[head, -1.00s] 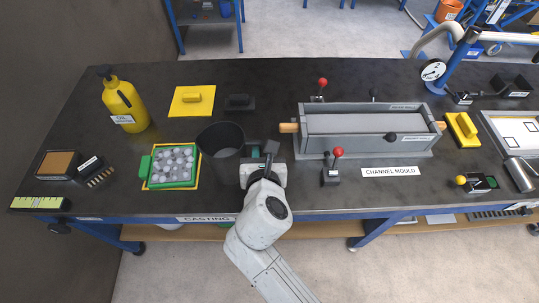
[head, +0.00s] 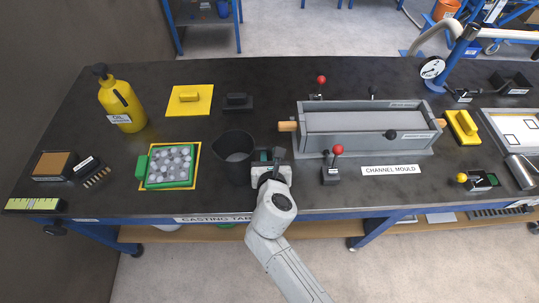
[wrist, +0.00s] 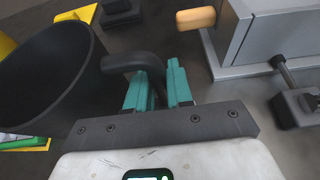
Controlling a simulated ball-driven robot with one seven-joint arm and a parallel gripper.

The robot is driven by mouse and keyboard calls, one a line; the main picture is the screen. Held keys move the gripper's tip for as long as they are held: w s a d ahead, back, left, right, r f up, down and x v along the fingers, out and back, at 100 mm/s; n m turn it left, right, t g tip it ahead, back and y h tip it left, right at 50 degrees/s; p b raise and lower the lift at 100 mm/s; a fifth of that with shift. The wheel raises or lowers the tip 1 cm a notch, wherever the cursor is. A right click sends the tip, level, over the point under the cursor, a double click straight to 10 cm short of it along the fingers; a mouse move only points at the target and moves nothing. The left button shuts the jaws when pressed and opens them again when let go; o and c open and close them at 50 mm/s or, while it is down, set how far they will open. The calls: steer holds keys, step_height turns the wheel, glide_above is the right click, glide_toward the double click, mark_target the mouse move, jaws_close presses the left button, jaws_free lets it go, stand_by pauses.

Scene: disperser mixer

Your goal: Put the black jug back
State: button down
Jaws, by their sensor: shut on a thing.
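The black jug (head: 236,166) is near the front edge of the dark casting table, between the green tray and the channel mould. It looks upright, with its open mouth up. My gripper (head: 268,160) is at the jug's right side, shut on its handle. In the wrist view the jug (wrist: 45,85) fills the left side, and its curved handle (wrist: 135,62) runs between the teal fingers of my gripper (wrist: 158,80). The jug's underside is hidden, so I cannot tell whether it touches the table.
The green tray of grey balls (head: 147,170) lies left of the jug. A black handled block (head: 238,101) and a yellow handled plate (head: 190,99) are behind. The channel mould (head: 365,143), with its wooden handle (head: 287,126) and a red-knobbed lever (head: 338,150), stands to the right.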

steer(key=c, duration=1)
jaws_free()
steer(key=v, duration=1.2)
steer(key=shift+p, duration=0.35)
